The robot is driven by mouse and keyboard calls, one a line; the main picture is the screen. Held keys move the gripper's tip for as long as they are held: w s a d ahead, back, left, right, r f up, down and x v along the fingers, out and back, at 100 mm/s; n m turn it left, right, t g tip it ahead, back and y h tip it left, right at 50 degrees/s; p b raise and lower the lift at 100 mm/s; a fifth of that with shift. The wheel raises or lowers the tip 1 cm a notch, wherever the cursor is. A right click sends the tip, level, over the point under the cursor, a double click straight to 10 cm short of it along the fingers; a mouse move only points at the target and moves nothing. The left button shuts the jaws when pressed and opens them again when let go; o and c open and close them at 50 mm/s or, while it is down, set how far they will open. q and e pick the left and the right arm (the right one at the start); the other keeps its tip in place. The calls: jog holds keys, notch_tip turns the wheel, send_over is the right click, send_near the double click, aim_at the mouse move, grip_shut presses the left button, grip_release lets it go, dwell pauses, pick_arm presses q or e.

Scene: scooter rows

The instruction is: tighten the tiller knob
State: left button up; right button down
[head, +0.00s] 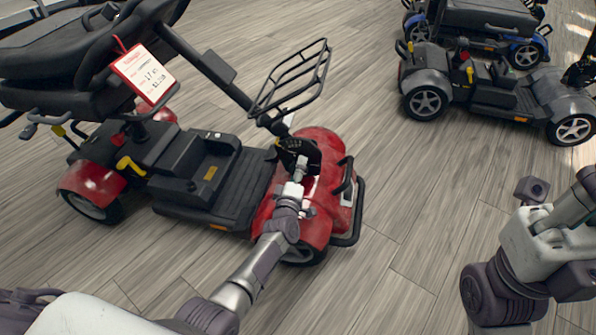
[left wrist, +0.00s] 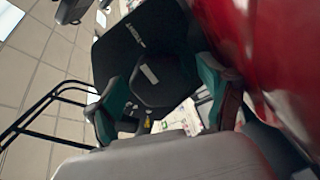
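The red scooter (head: 318,190) stands at the left, its tiller (head: 222,78) slanting down to the front. The dark knob (left wrist: 160,82) is in the left wrist view, in front of a black panel. In the head view, my left arm reaches over the scooter's red front, and my left gripper (head: 294,172) is at the tiller's base. In the wrist view its two teal-padded fingers (left wrist: 160,98) are apart, one on each side of the knob. I cannot tell whether they touch it. My right arm shows at the right edge; its gripper is not visible.
A wire basket (head: 292,82) hangs on the tiller above my left gripper. A price tag (head: 144,74) hangs by the seat. A grey scooter (head: 482,88) and a blue one (head: 526,54) stand at the upper right. The wood floor (head: 425,200) between is clear.

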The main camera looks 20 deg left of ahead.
pick_arm(q)
jog(key=shift+s, duration=0.1)
jog(key=s, duration=0.4)
jog(key=s+d, duration=0.1)
jog(key=s, duration=0.6)
jog(key=shift+s+d, duration=0.15)
jog(key=shift+s, duration=0.25)
